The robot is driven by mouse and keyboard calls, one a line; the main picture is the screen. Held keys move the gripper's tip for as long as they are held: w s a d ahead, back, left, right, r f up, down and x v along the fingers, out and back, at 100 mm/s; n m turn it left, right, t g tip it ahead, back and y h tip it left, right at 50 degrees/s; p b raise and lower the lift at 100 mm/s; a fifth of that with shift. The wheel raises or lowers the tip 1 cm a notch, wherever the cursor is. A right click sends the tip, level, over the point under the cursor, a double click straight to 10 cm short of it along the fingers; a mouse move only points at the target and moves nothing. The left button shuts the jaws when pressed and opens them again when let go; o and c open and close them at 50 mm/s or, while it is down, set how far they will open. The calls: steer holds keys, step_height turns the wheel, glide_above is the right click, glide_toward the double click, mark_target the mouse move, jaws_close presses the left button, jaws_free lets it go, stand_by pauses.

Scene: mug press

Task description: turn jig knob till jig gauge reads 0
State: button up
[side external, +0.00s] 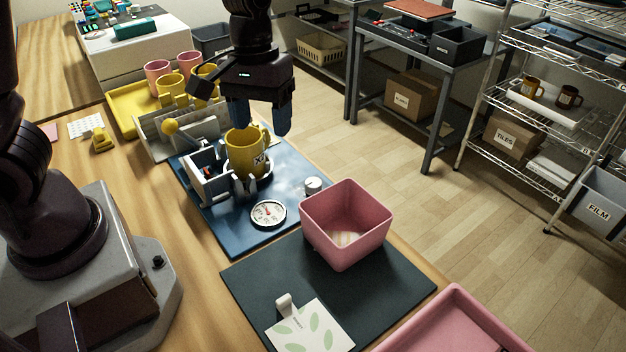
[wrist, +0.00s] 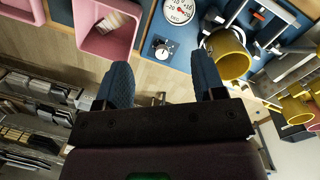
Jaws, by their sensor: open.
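The jig knob (side external: 313,186) is a small pale round knob on the right edge of the blue jig plate (side external: 290,231). It also shows in the wrist view (wrist: 162,49), beyond my fingertips. The round white jig gauge (side external: 268,213) lies near the plate's front; in the wrist view the gauge (wrist: 180,9) is cut by the top edge. It has a red needle, but I cannot read its value surely. My gripper (side external: 260,120) is open, with blue fingers apart and nothing between them in the wrist view (wrist: 163,77). It is above and behind the yellow mug, apart from the knob.
A yellow mug (side external: 246,152) stands in the jig, left of the knob. A pink bin (side external: 346,222) stands close in front of the knob on a dark mat (side external: 250,287). More mugs stand on a yellow tray (side external: 124,108) behind.

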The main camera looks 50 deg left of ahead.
steer(key=w+a+f+n+y, duration=0.2)
steer(key=w+f+n, duration=0.6)
steer(key=f, duration=0.1)
steer(key=n, duration=0.6)
glide_toward(314, 182)
steer(key=shift+h, duration=0.3)
steer(key=f, duration=0.9)
steer(key=shift+s+a+f, duration=0.2)
steer(key=shift+f, duration=0.1)
steer(key=c, duration=0.9)
